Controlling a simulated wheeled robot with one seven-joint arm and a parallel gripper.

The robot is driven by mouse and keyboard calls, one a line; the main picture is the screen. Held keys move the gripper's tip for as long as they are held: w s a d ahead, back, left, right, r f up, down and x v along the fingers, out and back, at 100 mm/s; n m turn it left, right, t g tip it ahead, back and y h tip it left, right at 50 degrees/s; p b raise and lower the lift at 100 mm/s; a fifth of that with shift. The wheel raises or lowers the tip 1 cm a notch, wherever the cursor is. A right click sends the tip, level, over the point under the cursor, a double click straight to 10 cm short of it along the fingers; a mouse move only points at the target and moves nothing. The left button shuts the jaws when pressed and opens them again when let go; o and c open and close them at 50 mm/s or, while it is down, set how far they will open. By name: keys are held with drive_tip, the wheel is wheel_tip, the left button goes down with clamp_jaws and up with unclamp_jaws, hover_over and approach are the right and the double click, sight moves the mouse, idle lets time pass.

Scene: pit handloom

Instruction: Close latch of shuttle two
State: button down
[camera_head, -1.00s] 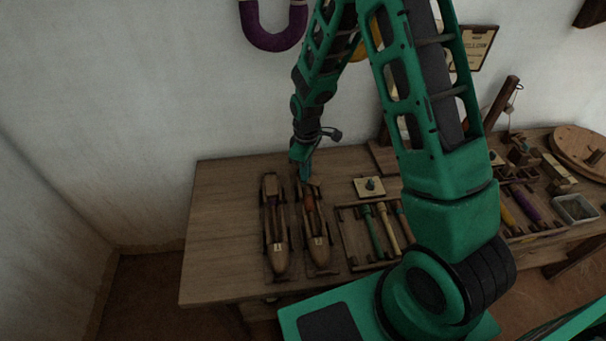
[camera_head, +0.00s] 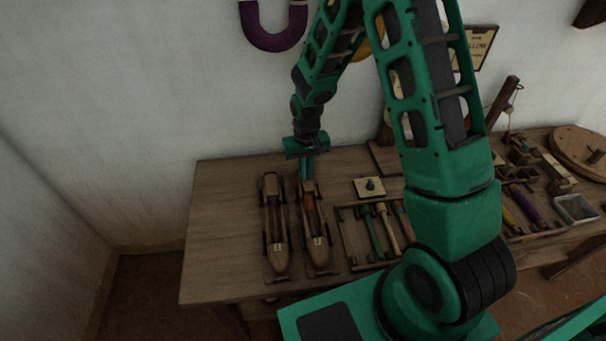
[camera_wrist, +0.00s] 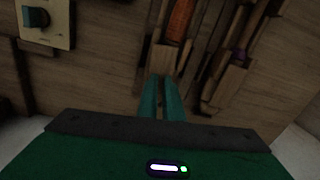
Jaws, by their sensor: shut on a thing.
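Two wooden shuttles lie side by side on the table. The right shuttle (camera_head: 318,252) holds an orange-red pirn (camera_head: 311,212), which also shows in the wrist view (camera_wrist: 181,20). The left shuttle (camera_head: 276,232) lies close beside it. My gripper (camera_head: 306,179) points down at the far end of the right shuttle. In the wrist view, my gripper's two teal fingers (camera_wrist: 162,84) are close together at a small wooden end piece (camera_wrist: 163,58), apparently the latch, and shut on it. The fingers partly cover that piece, so its exact position is hard to tell.
Right of the shuttles, a tray (camera_head: 350,240) holds several handled tools. A plate with a dark knob (camera_head: 370,187) lies behind it and shows in the wrist view (camera_wrist: 36,17). The table's left side (camera_head: 222,225) is clear. The wall stands close behind.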

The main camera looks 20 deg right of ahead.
drive_tip(key=shift+m, duration=0.6)
drive_tip(key=c, duration=2.2)
unclamp_jaws()
wheel_tip(320, 180, up, 11)
drive_tip(key=shift+f, duration=0.15)
